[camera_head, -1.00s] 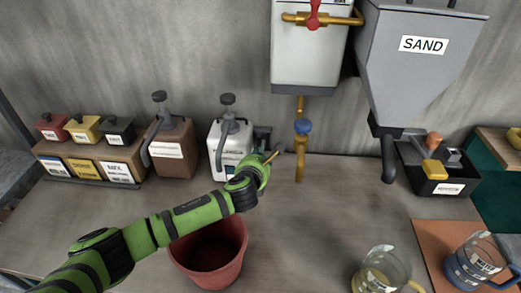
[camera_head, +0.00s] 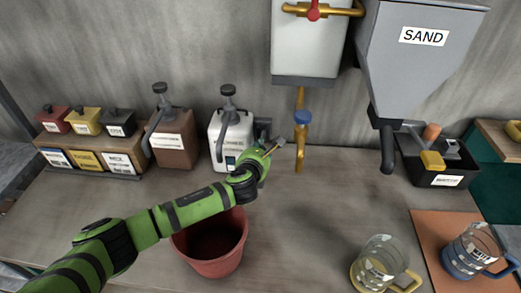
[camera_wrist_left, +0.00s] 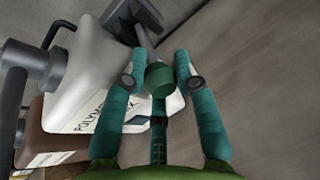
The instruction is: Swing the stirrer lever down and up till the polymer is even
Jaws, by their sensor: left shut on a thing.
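The white polymer jug (camera_head: 231,138) stands near the back wall with a dark pump top and spout. In the left wrist view its label reads in part "POLYMER" (camera_wrist_left: 98,122). My left gripper (camera_head: 264,156) is at the jug's right side. In the left wrist view its teal fingers (camera_wrist_left: 159,85) are shut around the stirrer lever's green knob (camera_wrist_left: 159,79), and a grey arm shows just beyond. A thin tip sticks out past the fingers in the head view. The polymer inside the jug is hidden. My right gripper is not in view.
A red bucket (camera_head: 212,264) stands below my left forearm. A brown jug (camera_head: 173,140) is left of the polymer jug. A brass tap (camera_head: 301,140) hangs close right of my gripper. Glass jugs (camera_head: 378,264) stand front right. The table middle is clear.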

